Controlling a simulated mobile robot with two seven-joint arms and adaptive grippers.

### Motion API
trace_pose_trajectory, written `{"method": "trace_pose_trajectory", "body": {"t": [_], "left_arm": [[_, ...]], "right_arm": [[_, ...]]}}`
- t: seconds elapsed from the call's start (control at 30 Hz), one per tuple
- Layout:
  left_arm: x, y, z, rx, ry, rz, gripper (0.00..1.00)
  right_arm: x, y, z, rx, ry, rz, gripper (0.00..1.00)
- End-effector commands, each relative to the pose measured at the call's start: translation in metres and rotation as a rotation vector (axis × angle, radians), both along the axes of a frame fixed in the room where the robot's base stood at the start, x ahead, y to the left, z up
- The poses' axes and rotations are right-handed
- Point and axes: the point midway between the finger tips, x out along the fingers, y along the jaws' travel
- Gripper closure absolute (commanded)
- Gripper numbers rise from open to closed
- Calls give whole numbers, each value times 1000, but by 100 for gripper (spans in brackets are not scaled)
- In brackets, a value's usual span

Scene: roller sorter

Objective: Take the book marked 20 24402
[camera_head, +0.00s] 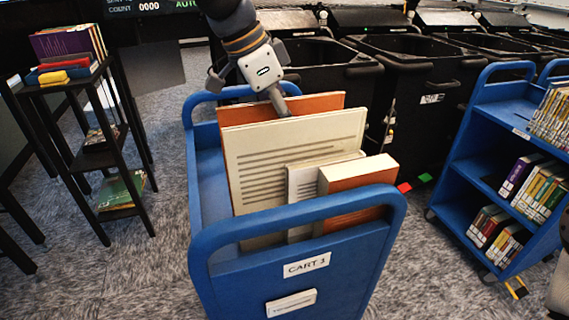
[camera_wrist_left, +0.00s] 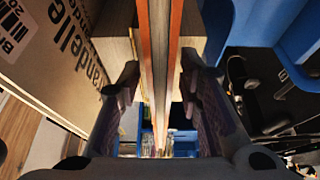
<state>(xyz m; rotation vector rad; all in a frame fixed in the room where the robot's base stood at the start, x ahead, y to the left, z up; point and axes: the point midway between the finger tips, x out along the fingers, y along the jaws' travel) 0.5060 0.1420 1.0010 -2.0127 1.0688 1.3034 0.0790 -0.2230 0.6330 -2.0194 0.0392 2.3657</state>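Several large books stand upright in the blue book cart marked CART 1 (camera_head: 290,232). In the head view there is an orange book (camera_head: 322,103) at the back, a large cream book with printed lines (camera_head: 290,150) before it, and smaller books in front. My left gripper (camera_wrist_left: 158,88) reaches down into the cart from above; in the head view its fingers are mostly hidden by the books. In the left wrist view its fingers stand apart on both sides of an orange-edged book (camera_wrist_left: 145,45), with gaps visible. A brown book face (camera_wrist_left: 55,50) shows a partial label with "20"; the number 24402 is not readable. My right gripper is not in view.
A dark shelf stand (camera_head: 75,88) with books is at the left. Another blue cart (camera_head: 470,165) with several book rows stands at the right. Black bins (camera_head: 410,95) line the back. Carpet between the stand and CART 1 is clear.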

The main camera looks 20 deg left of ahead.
Motion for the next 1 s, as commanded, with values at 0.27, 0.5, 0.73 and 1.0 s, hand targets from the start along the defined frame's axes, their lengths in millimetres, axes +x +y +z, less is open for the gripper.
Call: {"method": "trace_pose_trajectory", "body": {"t": [0.27, 0.5, 0.73, 1.0], "left_arm": [[0, 0, -3, 0, -1, 0, 68], [0, 0, -3, -1, -1, 0, 77], [0, 0, -3, 0, 0, 0, 100], [0, 0, -2, -1, -2, 0, 100]], "right_arm": [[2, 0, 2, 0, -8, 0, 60], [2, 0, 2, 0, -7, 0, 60], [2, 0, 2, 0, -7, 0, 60], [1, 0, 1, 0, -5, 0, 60]]}}
